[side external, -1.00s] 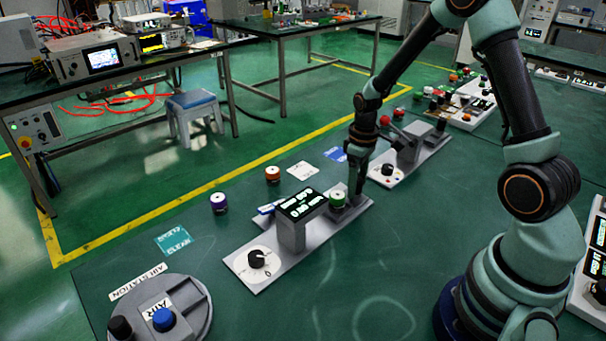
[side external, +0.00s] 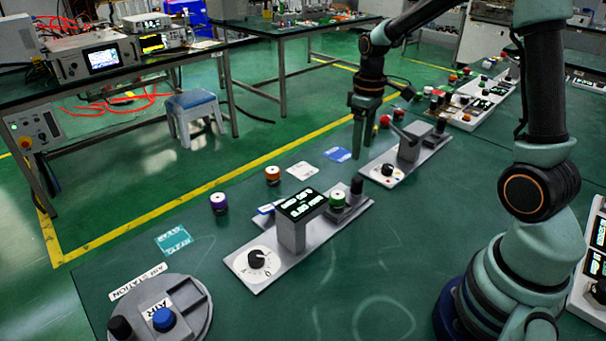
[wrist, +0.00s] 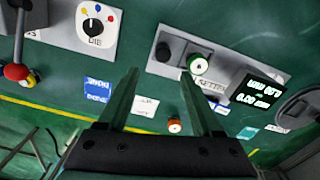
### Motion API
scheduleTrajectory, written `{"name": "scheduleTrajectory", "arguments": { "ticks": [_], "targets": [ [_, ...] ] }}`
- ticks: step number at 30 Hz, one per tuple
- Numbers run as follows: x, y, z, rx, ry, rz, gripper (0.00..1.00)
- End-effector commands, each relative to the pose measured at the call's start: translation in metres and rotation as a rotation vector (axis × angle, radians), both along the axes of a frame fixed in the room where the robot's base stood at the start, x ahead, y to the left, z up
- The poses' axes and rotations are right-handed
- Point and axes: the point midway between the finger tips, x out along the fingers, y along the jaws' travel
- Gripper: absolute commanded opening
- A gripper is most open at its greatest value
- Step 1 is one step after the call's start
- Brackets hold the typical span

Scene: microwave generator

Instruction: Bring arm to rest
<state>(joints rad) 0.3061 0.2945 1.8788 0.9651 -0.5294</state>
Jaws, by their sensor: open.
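My gripper (side external: 360,155) hangs in the air with its fingers pointing down, above and behind the grey generator unit (side external: 318,232). In the wrist view its two green fingers (wrist: 160,76) stand apart with nothing between them. The generator unit carries a lit display (side external: 300,204), a dial with a black knob (side external: 257,259), a green-topped round piece (side external: 337,199) and a black upright knob (side external: 357,187) at its far end. My gripper is clear of all of them.
A second station with a die dial (side external: 387,169) and a red ball-ended lever (side external: 385,121) stands behind. Orange (side external: 272,174) and purple (side external: 218,202) round pieces stand left of the unit. A round air station (side external: 165,312) is at front left. The front middle table is clear.

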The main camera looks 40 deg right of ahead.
Motion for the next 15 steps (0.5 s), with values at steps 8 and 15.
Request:
{"name": "scheduleTrajectory", "arguments": {
  "ticks": [8,15],
  "targets": [
    [-0.0002,0.0,0.0043,0.0,0.001,0.0,0.67],
    [-0.0011,0.005,0.0122,-0.006,-0.019,-0.005,0.67]
  ]
}}
